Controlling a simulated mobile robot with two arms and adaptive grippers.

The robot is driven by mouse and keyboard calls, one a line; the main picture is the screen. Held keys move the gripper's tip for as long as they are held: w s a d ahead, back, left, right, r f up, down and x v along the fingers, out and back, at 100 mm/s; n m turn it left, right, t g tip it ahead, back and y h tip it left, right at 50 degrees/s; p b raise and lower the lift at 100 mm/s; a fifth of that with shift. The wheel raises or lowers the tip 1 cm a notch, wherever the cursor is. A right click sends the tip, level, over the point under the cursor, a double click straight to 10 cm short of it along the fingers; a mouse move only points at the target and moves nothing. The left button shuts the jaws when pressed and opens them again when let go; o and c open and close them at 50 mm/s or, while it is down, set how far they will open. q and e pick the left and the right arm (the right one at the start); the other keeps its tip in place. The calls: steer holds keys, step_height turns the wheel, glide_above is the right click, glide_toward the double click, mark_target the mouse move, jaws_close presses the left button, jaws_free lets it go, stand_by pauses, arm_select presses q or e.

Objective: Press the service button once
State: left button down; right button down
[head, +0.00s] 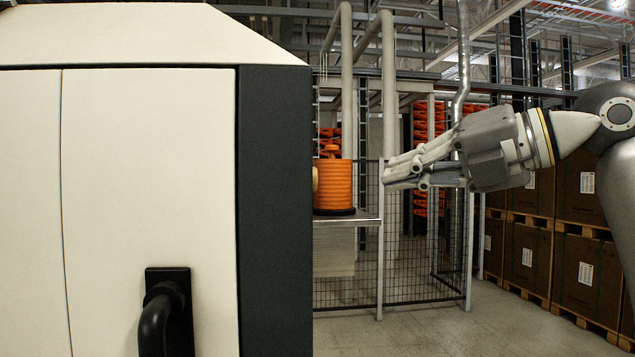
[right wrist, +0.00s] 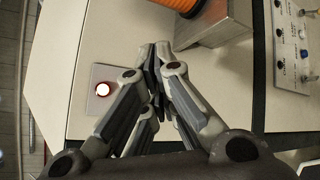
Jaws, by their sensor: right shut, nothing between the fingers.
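A round button with a bright white centre and a red rim (right wrist: 103,89) sits on a small grey plate in the right wrist view, on the pale machine surface. I cannot read a label on it, so I cannot tell that it is the service button. My right gripper (head: 388,172) reaches in from the right in the head view, pointing left. Its fingers are shut and empty. In the right wrist view its fingertips (right wrist: 156,52) lie above and right of the button, apart from it in the picture. The button does not show in the head view. My left gripper is not in view.
A pale cabinet (head: 150,160) with a dark edge and a black handle (head: 167,310) fills the left. An orange ribbed drum (head: 333,186) stands beyond it on a shelf. A control panel (right wrist: 293,50) with knobs is at right in the wrist view. Brown crates (head: 585,190) stand far right.

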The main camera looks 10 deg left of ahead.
steer(key=s+a, duration=0.2)
steer(key=a, duration=0.4)
steer(key=shift+a+b, duration=0.35)
steer(key=shift+a, duration=0.15)
stand_by(1.1)
steer(key=shift+s+a, duration=0.1)
steer(key=shift+a, duration=0.15)
steer(key=shift+s+a, duration=0.2)
steer(key=shift+a, duration=0.25)
stand_by(0.7)
stand_by(0.3)
steer(key=shift+w+d, duration=0.3)
steer(key=shift+d, duration=0.5)
